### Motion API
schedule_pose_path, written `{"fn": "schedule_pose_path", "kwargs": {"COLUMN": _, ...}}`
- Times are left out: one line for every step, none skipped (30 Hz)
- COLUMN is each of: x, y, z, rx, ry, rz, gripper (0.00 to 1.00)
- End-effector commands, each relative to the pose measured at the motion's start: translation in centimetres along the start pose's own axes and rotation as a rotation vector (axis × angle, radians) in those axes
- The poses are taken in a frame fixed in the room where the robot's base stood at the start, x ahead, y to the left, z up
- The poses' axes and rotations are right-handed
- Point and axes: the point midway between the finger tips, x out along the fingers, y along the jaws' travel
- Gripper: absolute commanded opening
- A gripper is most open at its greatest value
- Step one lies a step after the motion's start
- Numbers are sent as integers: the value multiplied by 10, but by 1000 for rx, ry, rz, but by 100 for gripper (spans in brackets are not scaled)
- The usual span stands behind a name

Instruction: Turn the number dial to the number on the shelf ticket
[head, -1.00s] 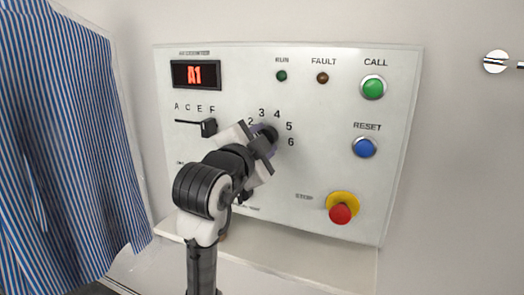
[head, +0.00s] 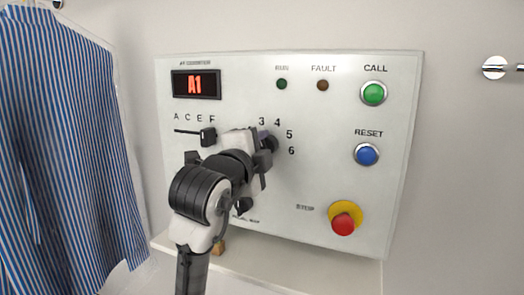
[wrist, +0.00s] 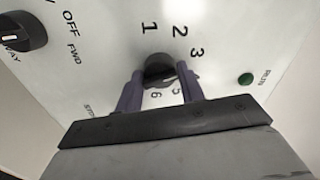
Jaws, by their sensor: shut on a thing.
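The number dial (wrist: 159,66) is a black knob on the white panel, ringed by printed numbers. In the wrist view the purple fingers of my gripper (wrist: 160,90) stand on either side of it, shut on it. In the head view my gripper (head: 264,148) covers most of the dial and the lower numbers; 3, 4, 5 and 6 show around it. The dial's pointer is hidden, so I cannot tell its number. I cannot make out a readable shelf ticket in either view.
The panel (head: 300,180) also has a red A1 display (head: 195,83), a black slider (head: 208,136), a green CALL button (head: 373,93), a blue RESET button (head: 367,154) and a red stop button (head: 343,223). A striped shirt (head: 65,150) hangs at left. A shelf (head: 300,268) runs below.

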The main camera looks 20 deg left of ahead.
Motion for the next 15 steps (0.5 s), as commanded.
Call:
{"fn": "schedule_pose_path", "kwargs": {"x": 0, "y": 0, "z": 0, "rx": 0, "ry": 1, "rz": 1, "gripper": 16}}
{"fn": "schedule_pose_path", "kwargs": {"x": 0, "y": 0, "z": 0, "rx": 0, "ry": 1, "rz": 2, "gripper": 16}}
{"fn": "schedule_pose_path", "kwargs": {"x": 0, "y": 0, "z": 0, "rx": 0, "ry": 1, "rz": 2, "gripper": 16}}
{"fn": "schedule_pose_path", "kwargs": {"x": 0, "y": 0, "z": 0, "rx": 0, "ry": 1, "rz": 2, "gripper": 16}}
{"fn": "schedule_pose_path", "kwargs": {"x": 0, "y": 0, "z": 0, "rx": 0, "ry": 1, "rz": 2, "gripper": 16}}
{"fn": "schedule_pose_path", "kwargs": {"x": 0, "y": 0, "z": 0, "rx": 0, "ry": 1, "rz": 2, "gripper": 16}}
{"fn": "schedule_pose_path", "kwargs": {"x": 0, "y": 0, "z": 0, "rx": 0, "ry": 1, "rz": 2, "gripper": 16}}
{"fn": "schedule_pose_path", "kwargs": {"x": 0, "y": 0, "z": 0, "rx": 0, "ry": 1, "rz": 2, "gripper": 42}}
{"fn": "schedule_pose_path", "kwargs": {"x": 0, "y": 0, "z": 0, "rx": -1, "ry": 1, "rz": 1, "gripper": 48}}
{"fn": "schedule_pose_path", "kwargs": {"x": 0, "y": 0, "z": 0, "rx": -1, "ry": 1, "rz": 1, "gripper": 51}}
{"fn": "schedule_pose_path", "kwargs": {"x": 0, "y": 0, "z": 0, "rx": -1, "ry": 1, "rz": 1, "gripper": 55}}
{"fn": "schedule_pose_path", "kwargs": {"x": 0, "y": 0, "z": 0, "rx": -1, "ry": 1, "rz": 1, "gripper": 58}}
{"fn": "schedule_pose_path", "kwargs": {"x": 0, "y": 0, "z": 0, "rx": -1, "ry": 1, "rz": 1, "gripper": 58}}
{"fn": "schedule_pose_path", "kwargs": {"x": 0, "y": 0, "z": 0, "rx": -1, "ry": 1, "rz": 1, "gripper": 58}}
{"fn": "schedule_pose_path", "kwargs": {"x": 0, "y": 0, "z": 0, "rx": -1, "ry": 0, "rz": 1, "gripper": 58}}
